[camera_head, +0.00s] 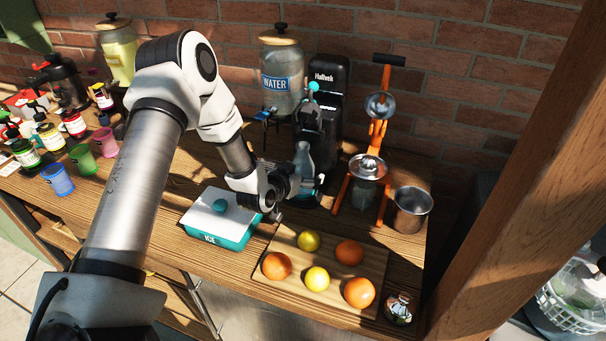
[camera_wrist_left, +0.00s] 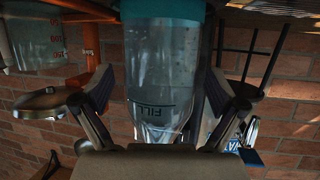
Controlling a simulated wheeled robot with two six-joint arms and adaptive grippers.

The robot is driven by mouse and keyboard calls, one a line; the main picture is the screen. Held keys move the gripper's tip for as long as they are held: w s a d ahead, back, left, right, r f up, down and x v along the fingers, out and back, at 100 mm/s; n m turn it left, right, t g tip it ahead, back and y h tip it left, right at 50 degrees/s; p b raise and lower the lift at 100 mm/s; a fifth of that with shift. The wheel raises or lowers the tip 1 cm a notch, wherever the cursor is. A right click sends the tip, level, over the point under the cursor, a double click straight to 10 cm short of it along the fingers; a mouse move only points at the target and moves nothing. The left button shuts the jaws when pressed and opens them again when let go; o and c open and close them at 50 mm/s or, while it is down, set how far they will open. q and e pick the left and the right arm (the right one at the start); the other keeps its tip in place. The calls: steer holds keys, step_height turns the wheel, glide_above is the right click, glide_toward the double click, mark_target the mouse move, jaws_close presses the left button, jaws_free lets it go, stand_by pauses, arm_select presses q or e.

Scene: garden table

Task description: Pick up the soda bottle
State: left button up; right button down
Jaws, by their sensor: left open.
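The soda bottle (camera_head: 304,158) is a clear bottle standing upright in the black soda maker (camera_head: 326,115) at the back of the table. In the left wrist view, which is upside down, the bottle (camera_wrist_left: 160,75) shows a fill mark and a teal end at the top of the picture. My left gripper (camera_head: 300,186) is at the lower part of the bottle. In the wrist view its open fingers (camera_wrist_left: 160,92) are on either side of the bottle, with a gap visible at least on the left. My right gripper is not in view.
A water dispenser (camera_head: 281,80) stands left of the soda maker, an orange juicer (camera_head: 377,130) right of it. A teal ice box (camera_head: 222,218) and a fruit board (camera_head: 285,298) lie in front. A metal cup (camera_head: 411,208) stands at the right.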

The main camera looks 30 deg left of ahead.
arm_select(q)
steer(key=shift+s, duration=0.1)
steer(key=shift+c, duration=1.4)
steer(key=c, duration=1.4)
steer(key=shift+r, duration=0.15)
